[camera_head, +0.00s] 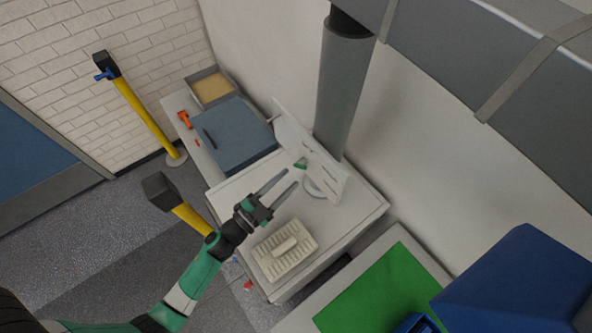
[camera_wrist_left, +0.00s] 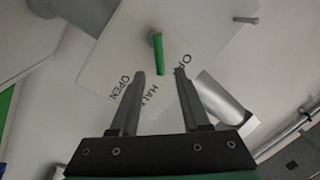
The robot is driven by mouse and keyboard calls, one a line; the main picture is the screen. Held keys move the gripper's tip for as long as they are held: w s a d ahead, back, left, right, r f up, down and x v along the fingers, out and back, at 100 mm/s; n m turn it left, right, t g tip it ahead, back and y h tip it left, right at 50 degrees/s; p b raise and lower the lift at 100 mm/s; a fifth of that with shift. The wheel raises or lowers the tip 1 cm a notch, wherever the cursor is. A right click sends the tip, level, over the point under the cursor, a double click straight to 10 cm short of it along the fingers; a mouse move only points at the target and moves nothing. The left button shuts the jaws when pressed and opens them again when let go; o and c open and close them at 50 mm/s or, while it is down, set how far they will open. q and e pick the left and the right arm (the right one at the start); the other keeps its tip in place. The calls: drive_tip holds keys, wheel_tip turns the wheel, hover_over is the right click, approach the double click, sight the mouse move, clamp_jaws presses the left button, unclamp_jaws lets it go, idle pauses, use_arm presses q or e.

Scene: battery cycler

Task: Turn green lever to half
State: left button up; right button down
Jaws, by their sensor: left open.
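The green lever (camera_head: 300,164) sits on the face of an upright white panel (camera_head: 322,172). In the left wrist view the lever (camera_wrist_left: 158,48) is a short green bar hanging from a pivot, its free end towards the lettering. The panel (camera_wrist_left: 112,50) carries dark letters reading OPEN, HALF and a partly hidden word starting with O. My left gripper (camera_head: 293,176) is open, its fingers pointing at the panel. In the left wrist view its fingertips (camera_wrist_left: 160,72) lie either side of the lever's lower end in the picture; contact cannot be told. My right gripper is not in view.
A cream slotted tray (camera_head: 268,264) stands on the white bench near my left wrist. A blue-grey box (camera_head: 237,135), an open bin (camera_head: 211,88) and an orange tool (camera_head: 184,119) lie farther left. A grey column (camera_head: 342,90) rises behind the panel.

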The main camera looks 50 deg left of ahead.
use_arm(q)
drive_tip(key=s, duration=0.6)
drive_tip(key=shift+s+f, duration=0.35)
drive_tip(key=shift+f, duration=0.1)
